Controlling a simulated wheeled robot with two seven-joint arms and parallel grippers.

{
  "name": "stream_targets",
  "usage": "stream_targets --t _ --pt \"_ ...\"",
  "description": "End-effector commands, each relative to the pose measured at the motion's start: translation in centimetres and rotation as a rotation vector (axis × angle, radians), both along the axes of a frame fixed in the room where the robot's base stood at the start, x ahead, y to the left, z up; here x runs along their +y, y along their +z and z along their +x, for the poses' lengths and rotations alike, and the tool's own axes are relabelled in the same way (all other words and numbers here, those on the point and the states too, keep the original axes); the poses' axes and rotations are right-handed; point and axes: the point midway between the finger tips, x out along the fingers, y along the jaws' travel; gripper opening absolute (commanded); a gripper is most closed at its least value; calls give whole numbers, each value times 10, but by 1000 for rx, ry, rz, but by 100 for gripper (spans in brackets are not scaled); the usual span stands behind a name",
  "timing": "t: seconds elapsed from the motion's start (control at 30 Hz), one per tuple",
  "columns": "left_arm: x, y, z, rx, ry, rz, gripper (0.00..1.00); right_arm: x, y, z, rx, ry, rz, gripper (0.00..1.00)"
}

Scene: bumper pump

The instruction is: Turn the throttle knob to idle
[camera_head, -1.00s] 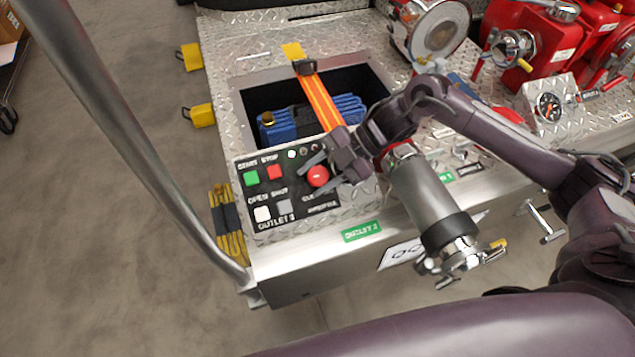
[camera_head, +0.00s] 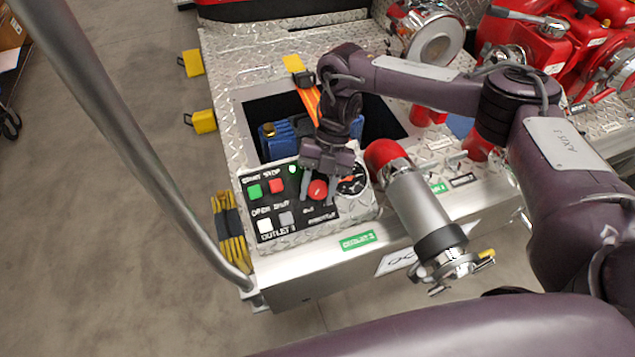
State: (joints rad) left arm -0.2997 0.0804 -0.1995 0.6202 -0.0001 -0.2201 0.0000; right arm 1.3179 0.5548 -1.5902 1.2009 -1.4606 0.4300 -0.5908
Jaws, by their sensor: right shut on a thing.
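The control panel (camera_head: 290,219) is a black plate with labelled buttons on a diamond-plate box at the front of the deck. The gripper body hides the panel's top middle. The knob's pointer or setting cannot be made out. My left gripper is not in view.
Green (camera_head: 255,191) and red (camera_head: 276,186) buttons lie left of the knob, a gauge (camera_head: 351,185) just right. A red and silver outlet pipe (camera_head: 420,211) stands close on the right. Behind is an open bay with a blue can (camera_head: 279,138). A grey rail (camera_head: 140,150) crosses the left.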

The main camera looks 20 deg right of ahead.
Motion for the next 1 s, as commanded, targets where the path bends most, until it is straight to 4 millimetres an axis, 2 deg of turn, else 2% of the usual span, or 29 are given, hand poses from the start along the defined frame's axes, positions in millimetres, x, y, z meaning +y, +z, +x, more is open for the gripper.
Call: stream_targets --t 0.6,0.63,0.7,1.0 --pt "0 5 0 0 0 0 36 1 -3 -2 4 43 -23 16" --pt "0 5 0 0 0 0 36 1 -3 -2 4 43 -23 40" --pt "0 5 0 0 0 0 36 1 -3 -2 4 43 -23 48" --pt "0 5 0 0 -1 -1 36 0 0 0 1 40 -22 48"
